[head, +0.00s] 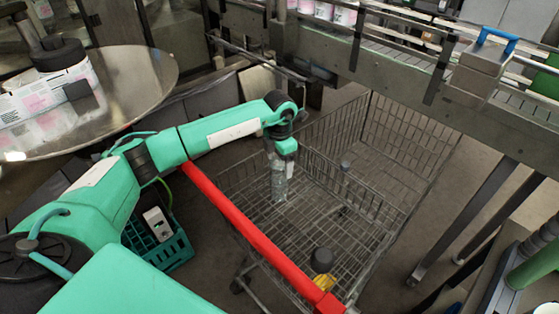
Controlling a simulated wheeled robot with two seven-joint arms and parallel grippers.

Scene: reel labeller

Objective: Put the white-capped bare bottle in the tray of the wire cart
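The wire cart (392,150) stands in the middle, a grey mesh basket with a red handle bar (245,222) along its near left side. My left arm reaches over the bar from the left. My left gripper (281,165) points down inside the cart's left part and is shut around the top of a clear, label-less bottle (279,188). The bottle is upright. Its cap is hidden by the fingers, and I cannot tell whether its base touches the wire tray (315,215). My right gripper is not in view.
A dark round-topped object (322,260) and a yellow item (324,282) are at the cart's near end. A round metal table (130,75) with a label reel is at left. A conveyor (400,60) with pink-labelled bottles runs behind. A green crate (172,246) sits below my arm.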

